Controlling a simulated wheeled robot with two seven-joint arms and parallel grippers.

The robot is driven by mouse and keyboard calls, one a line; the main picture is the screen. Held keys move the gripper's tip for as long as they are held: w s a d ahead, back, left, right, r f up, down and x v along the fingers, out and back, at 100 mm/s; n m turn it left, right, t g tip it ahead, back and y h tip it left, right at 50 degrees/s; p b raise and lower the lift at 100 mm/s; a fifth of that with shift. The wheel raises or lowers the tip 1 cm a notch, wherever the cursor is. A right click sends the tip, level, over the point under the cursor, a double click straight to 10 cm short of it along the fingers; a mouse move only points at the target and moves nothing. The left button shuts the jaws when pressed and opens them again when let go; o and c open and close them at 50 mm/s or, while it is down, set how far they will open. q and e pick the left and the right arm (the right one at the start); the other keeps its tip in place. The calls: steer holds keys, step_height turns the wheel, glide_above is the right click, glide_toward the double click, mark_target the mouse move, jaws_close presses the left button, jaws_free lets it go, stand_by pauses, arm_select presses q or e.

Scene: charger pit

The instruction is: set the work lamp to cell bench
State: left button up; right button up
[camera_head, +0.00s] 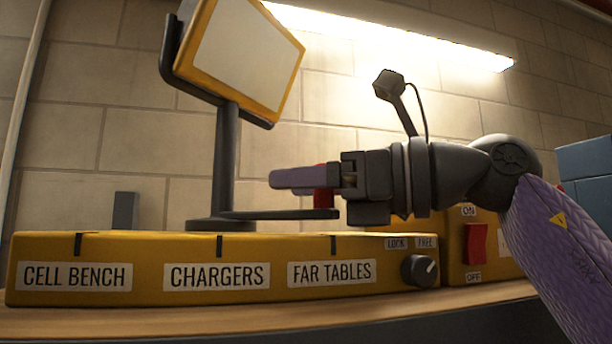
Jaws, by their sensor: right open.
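The work lamp has a pale panel (245,55) in a yellow frame on a dark post (227,160). Its dark lever (280,214) reaches right from the post's foot, its end above the FAR TABLES mark. A red grip (323,200) stands at the lever's end. The yellow base (150,243) carries the labels CELL BENCH (75,276), CHARGERS (217,276) and FAR TABLES (332,272). My right gripper (300,178) is open at the red grip, a purple finger in front of it. The far finger is hidden, so contact is unclear. My left gripper is out of view.
A LOCK/FREE knob (419,270) has its white line toward FREE. A red ON/OFF switch (475,243) sits to its right. A grey upright block (125,210) stands behind the base at left. Blue boxes (588,180) are at far right. A bright light strip (400,38) crosses the wall.

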jaws_close()
stand_by(1.4)
